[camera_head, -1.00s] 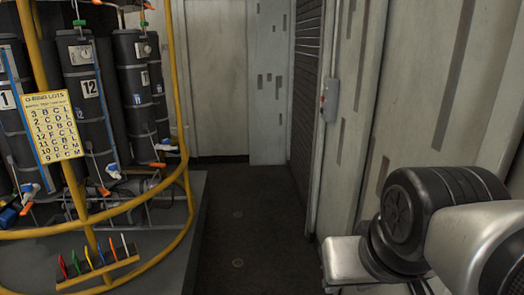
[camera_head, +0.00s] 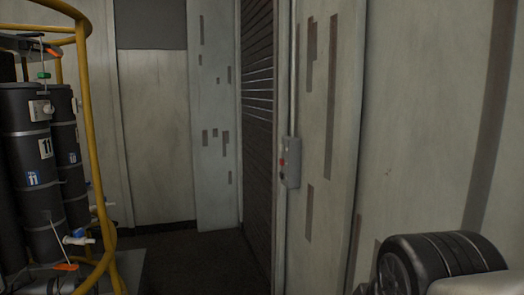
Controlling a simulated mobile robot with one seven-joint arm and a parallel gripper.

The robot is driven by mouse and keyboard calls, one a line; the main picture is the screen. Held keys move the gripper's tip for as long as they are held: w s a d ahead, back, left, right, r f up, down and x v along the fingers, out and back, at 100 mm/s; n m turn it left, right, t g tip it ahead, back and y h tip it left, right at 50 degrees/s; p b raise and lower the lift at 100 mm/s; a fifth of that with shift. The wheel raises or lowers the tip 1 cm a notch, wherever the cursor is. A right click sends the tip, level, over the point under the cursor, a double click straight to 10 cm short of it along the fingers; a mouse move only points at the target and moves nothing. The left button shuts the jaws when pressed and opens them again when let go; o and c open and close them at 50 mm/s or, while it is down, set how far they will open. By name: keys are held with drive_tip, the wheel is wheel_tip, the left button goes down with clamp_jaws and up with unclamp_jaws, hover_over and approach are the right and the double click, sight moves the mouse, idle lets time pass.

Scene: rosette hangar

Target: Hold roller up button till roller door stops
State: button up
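A grey control box (camera_head: 291,163) is fixed to the wall panel just right of the roller door. It has small buttons on its left-facing side; a red one (camera_head: 282,162) shows, but I cannot tell which button is up. The dark slatted roller door (camera_head: 258,120) is seen at a steep angle and its slats reach down toward the floor. A part of my arm shows at the lower right. My gripper is not in view.
A yellow-framed rack (camera_head: 97,160) with dark numbered cylinders (camera_head: 28,150) stands at the left. Dark floor (camera_head: 190,262) lies clear between it and the door. Pale wall panels (camera_head: 420,130) run close along the right.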

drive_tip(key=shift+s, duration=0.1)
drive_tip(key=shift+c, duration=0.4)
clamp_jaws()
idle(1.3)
